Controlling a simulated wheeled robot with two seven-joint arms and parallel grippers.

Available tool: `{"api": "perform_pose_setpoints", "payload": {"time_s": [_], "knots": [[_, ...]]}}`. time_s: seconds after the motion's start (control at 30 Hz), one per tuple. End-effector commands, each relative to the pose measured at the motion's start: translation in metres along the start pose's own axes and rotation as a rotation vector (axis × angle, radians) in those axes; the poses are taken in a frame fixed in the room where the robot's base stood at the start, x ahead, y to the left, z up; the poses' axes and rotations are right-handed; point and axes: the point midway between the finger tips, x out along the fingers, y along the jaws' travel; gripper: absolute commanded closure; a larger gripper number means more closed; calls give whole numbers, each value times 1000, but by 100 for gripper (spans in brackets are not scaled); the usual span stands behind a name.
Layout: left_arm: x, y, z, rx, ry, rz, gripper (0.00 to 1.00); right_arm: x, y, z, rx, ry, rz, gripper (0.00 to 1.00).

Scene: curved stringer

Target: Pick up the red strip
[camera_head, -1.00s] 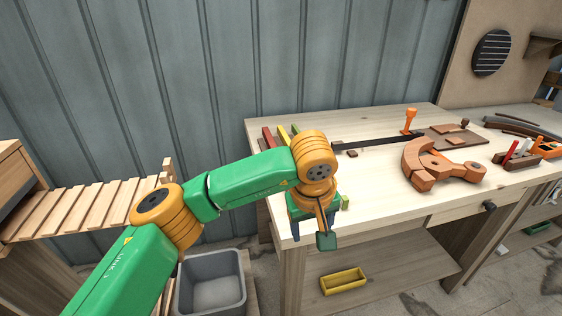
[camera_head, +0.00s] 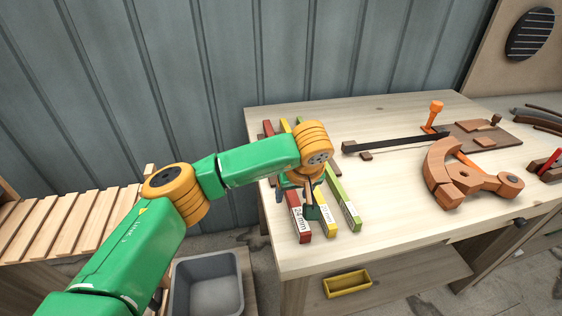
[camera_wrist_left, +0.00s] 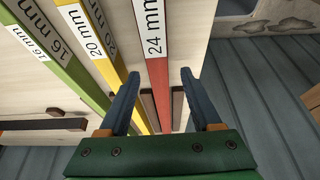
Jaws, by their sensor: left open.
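The red strip (camera_head: 299,222), with a white 24 mm label, lies on the workbench at its left end, beside a yellow strip (camera_head: 327,220) and a green strip (camera_head: 346,203). My left gripper (camera_head: 303,185) is over the strips in the head view and hides their middle. In the left wrist view the left gripper (camera_wrist_left: 160,76) is open, with one blue finger on each side of the red strip (camera_wrist_left: 158,85). I cannot tell how far above it the fingertips are. My right gripper is not in view.
The workbench (camera_head: 390,180) has free room right of the strips. A dark bar (camera_head: 390,143) with an orange-handled fixture and an orange curved clamp (camera_head: 450,180) lie further right. A grey bin (camera_head: 205,285) stands below left, and a yellow tray (camera_head: 347,284) sits on the lower shelf.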

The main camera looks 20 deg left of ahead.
Motion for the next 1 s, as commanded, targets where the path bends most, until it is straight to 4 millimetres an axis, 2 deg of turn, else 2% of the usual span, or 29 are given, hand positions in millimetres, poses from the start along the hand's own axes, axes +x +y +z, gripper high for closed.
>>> {"api": "perform_pose_setpoints", "payload": {"time_s": [0.13,0.67,0.9,1.0], "knots": [[13,0,0,1,0,0,35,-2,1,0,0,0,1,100],[17,0,2,1,1,2,35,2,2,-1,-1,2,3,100],[16,0,1,1,1,1,100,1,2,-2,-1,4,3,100],[16,0,1,1,1,1,100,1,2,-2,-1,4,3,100]]}}
